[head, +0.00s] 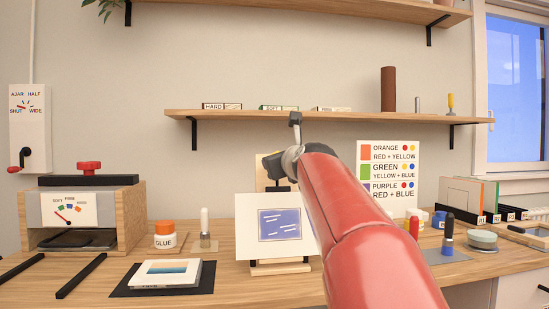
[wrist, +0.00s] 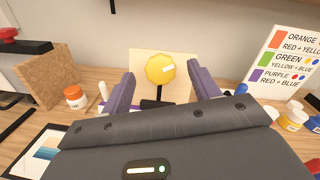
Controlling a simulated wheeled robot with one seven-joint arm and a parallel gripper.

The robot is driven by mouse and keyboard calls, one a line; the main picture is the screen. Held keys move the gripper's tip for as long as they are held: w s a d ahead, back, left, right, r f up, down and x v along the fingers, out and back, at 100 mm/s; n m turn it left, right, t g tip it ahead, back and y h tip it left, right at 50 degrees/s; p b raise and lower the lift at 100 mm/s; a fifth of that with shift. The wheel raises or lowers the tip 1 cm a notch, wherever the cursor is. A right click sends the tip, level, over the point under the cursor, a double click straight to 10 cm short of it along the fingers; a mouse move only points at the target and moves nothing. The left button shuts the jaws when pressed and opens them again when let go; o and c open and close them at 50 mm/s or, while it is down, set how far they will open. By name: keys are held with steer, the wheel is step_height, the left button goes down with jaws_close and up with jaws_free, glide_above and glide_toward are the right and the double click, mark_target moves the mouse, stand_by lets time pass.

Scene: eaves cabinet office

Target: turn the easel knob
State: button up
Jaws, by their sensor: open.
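The easel (head: 281,267) stands on the desk and holds a white card with a blue panel (head: 279,224). In the wrist view, the yellow easel knob (wrist: 160,69), with a white mark on it, stands in front of a pale wooden board (wrist: 181,93). My gripper (wrist: 161,74) is open, its purple fingers to the left and right of the knob, with a visible gap on each side. In the head view, my gripper (head: 274,168) is at the top of the easel, and the knob is hidden behind it and my red arm.
A wooden press with a red knob (head: 88,168) stands at the left. A colour chart (head: 388,165) stands behind right. A shelf (head: 330,115) runs above the gripper.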

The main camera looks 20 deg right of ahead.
steer(key=shift+w+d, duration=0.2)
steer(key=shift+w, duration=0.65)
steer(key=shift+w+d, duration=0.15)
steer(key=shift+w, duration=0.7)
steer(key=c, duration=1)
